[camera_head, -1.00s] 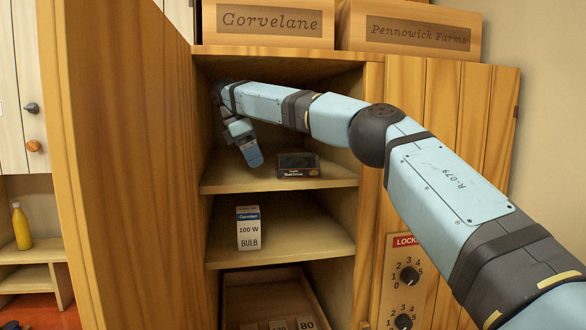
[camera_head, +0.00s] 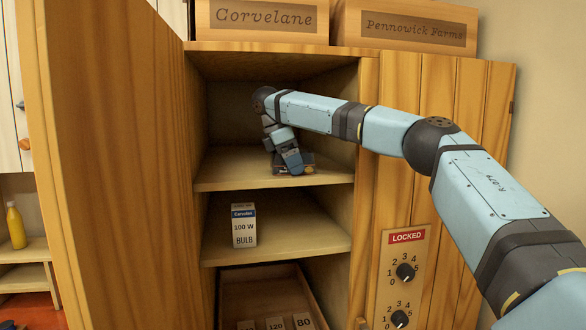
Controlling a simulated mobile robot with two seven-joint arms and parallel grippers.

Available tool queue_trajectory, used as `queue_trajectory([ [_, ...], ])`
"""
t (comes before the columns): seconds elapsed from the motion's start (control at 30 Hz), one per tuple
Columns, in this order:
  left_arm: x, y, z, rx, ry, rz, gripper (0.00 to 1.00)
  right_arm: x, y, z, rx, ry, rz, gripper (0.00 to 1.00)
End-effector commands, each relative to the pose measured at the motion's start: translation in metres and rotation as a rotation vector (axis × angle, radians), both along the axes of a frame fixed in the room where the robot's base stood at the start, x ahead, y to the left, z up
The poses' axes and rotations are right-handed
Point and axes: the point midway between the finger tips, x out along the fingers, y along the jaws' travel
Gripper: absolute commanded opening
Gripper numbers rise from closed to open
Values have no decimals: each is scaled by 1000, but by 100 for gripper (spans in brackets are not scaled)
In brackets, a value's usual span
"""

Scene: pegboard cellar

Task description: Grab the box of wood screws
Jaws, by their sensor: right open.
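The box of wood screws (camera_head: 307,168), small and dark, lies on the upper shelf (camera_head: 225,178) of the open cabinet. My right arm reaches in from the right, and its gripper (camera_head: 296,170) points down in front of the box, hiding its middle. Only the box's ends show on either side. The right gripper is open; I cannot tell whether it touches the box. My left gripper is not in view.
A bulb box (camera_head: 244,226) stands on the shelf below. An open cabinet door (camera_head: 120,170) stands at the left, and a panel with dials (camera_head: 402,275) is at the right. Wooden crates (camera_head: 262,18) sit on top. The left of the upper shelf is clear.

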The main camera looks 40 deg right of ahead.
Motion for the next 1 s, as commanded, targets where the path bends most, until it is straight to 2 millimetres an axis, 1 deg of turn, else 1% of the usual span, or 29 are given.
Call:
queue_trajectory([
  [0.13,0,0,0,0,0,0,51,0,1,0,1,-1,1,100],
  [0.17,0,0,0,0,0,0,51,0,1,0,1,-1,1,98],
  [0.2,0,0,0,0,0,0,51,0,1,0,1,0,1,88],
  [0.27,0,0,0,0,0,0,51,0,1,0,1,0,1,75],
  [0.3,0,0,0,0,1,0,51,0,1,0,1,0,1,66],
  [0.37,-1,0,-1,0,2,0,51,0,1,0,0,0,1,52],
  [0.4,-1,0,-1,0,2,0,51,0,1,0,0,0,1,43],
  [0.43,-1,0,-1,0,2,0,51,0,1,0,0,0,1,36],
  [0.47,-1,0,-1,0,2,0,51,0,1,1,1,-1,1,34],
  [0.77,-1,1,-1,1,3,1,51,0,1,3,1,-1,1,34],
  [0.87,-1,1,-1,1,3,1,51,1,1,9,-1,-1,2,34],
  [1.0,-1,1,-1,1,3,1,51,1,1,23,-1,-3,1,34],
])
